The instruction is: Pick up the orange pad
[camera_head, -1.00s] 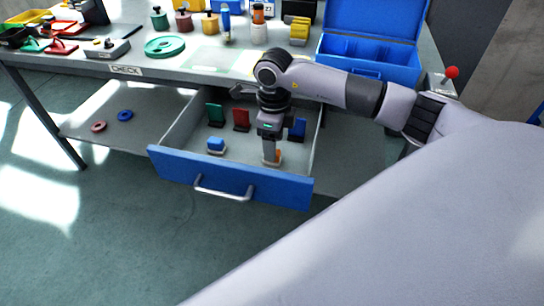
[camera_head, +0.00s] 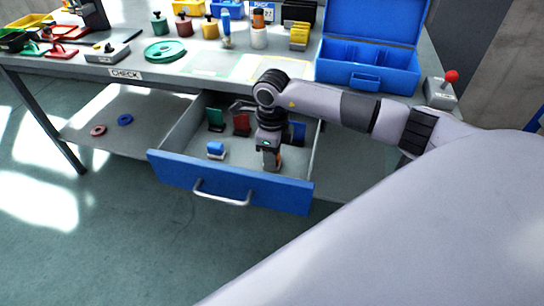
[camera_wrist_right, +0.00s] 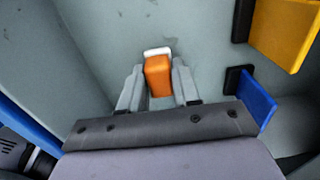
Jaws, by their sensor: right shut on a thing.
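The orange pad (camera_wrist_right: 158,75) sits between the two fingers of my right gripper (camera_wrist_right: 158,88) in the right wrist view. The fingers are shut on it, one on each side. A white part (camera_wrist_right: 157,52) shows at the pad's far end. In the head view my right gripper (camera_head: 271,160) reaches down into the open blue drawer (camera_head: 230,187). Only a small bit of the orange pad (camera_head: 278,160) shows there, beside the fingers. I cannot tell whether it touches the drawer floor. My left gripper is not in view.
In the drawer are a blue pad (camera_head: 216,148), a green piece (camera_head: 215,119), a red piece (camera_head: 242,123) and a blue piece (camera_head: 298,131). A yellow piece (camera_wrist_right: 284,32) shows in the wrist view. An open blue toolbox (camera_head: 345,75) stands on the table above.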

